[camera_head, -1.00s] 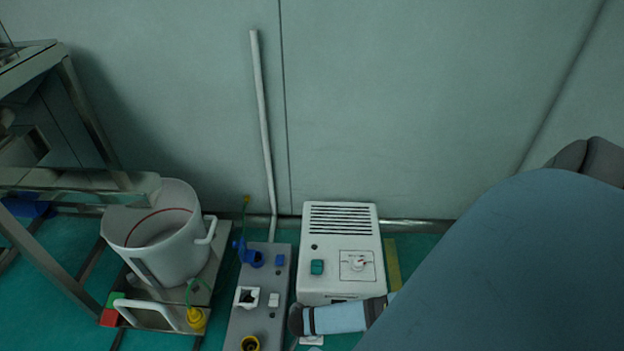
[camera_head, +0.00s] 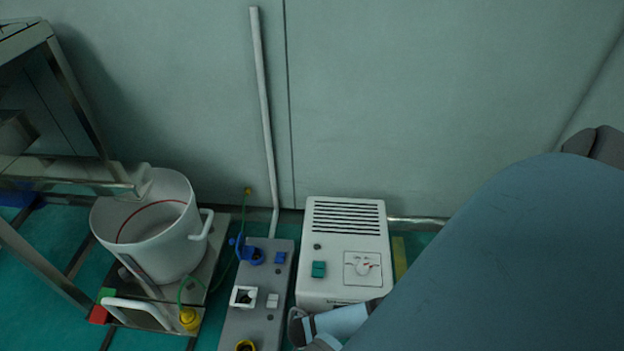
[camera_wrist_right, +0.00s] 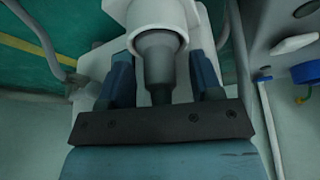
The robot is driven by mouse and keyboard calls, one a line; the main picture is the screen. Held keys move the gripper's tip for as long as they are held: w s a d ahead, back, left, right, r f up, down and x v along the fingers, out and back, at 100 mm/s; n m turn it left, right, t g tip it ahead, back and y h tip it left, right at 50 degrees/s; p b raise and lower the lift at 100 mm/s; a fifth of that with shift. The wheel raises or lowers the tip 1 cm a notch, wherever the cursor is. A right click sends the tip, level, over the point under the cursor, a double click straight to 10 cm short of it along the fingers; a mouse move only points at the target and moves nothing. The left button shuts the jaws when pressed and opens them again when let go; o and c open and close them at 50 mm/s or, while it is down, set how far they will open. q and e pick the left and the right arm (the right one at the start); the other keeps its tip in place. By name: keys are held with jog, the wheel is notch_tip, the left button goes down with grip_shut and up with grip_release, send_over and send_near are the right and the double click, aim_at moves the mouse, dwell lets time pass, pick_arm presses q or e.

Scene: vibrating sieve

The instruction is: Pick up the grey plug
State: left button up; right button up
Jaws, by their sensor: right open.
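The grey plug (camera_wrist_right: 157,68) shows in the right wrist view as a stepped dark grey cylinder. Its far end meets a white round collar (camera_wrist_right: 157,22). My right gripper (camera_wrist_right: 161,78) is open, with one blue finger on each side of the plug. Gaps show between the plug and both fingers, so it is around the plug without visible grip. In the head view my right arm covers the right side and its end is low in front of the white box; the plug cannot be made out there. My left gripper is out of view.
The white control box (camera_head: 343,287) with a vent and dial stands by the wall. Left of it is a grey panel (camera_head: 262,308) with blue, white and yellow sockets. A white bucket (camera_head: 150,235) stands on a metal stand further left. A pipe (camera_head: 264,120) rises along the wall.

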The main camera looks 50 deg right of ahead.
jog(key=c, duration=1)
jog(key=shift+r, duration=0.1)
